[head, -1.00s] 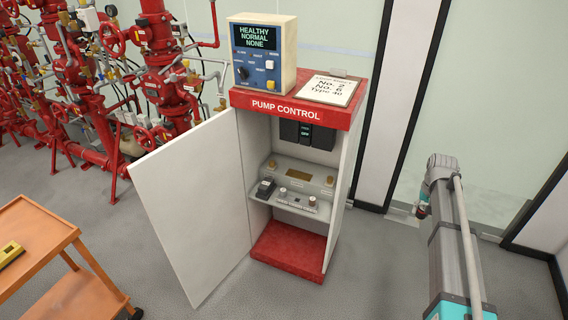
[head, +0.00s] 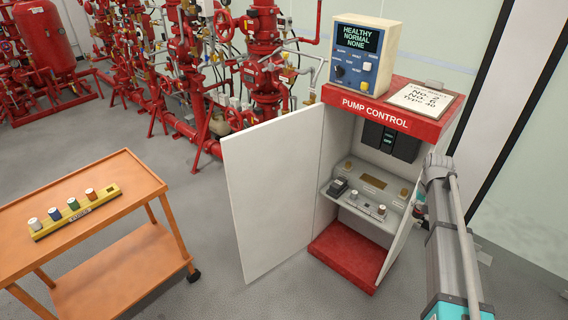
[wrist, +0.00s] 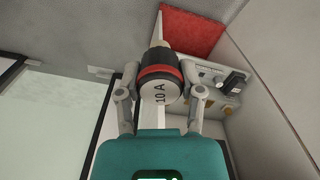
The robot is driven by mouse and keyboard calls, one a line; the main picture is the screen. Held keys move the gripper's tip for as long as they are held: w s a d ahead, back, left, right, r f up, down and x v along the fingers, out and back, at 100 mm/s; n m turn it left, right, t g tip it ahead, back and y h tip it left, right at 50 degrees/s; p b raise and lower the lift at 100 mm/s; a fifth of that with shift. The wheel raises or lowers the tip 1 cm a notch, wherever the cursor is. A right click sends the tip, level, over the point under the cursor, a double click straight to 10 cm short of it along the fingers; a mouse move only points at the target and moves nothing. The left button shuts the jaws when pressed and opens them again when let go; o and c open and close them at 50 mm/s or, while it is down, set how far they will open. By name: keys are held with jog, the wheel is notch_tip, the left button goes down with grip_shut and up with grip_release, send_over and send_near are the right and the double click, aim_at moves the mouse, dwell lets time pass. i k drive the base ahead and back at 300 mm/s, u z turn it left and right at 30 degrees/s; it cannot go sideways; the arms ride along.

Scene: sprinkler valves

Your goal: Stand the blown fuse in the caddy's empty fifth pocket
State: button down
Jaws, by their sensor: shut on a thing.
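The blown fuse (wrist: 160,91), with a dark body, a red band and a pale end marked "10 A", is held between the fingers of my gripper (wrist: 162,78) in the wrist view. In the head view the fuse (head: 419,211) is a small dark and red shape at the end of my arm, and the fingers are mostly hidden. The yellow caddy (head: 82,215) lies on the orange cart at the left. Grey, blue, green and orange-brown fuses stand along it. The pocket at its right end (head: 109,188) looks dark and empty. My gripper is far from the caddy.
The pump control cabinet (head: 362,104) stands beside my arm, its white door (head: 270,190) swung open between arm and cart. The orange cart (head: 130,190) has free top around the caddy. Red valve piping (head: 262,75) stands behind. Grey floor lies between cart and door.

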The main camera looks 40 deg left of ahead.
aim_at(112, 193)
jog(key=u, duration=0.75)
jog(key=i, duration=0.3)
jog(key=u, duration=2)
jog(key=i, duration=1.6)
jog(key=z, duration=0.4)
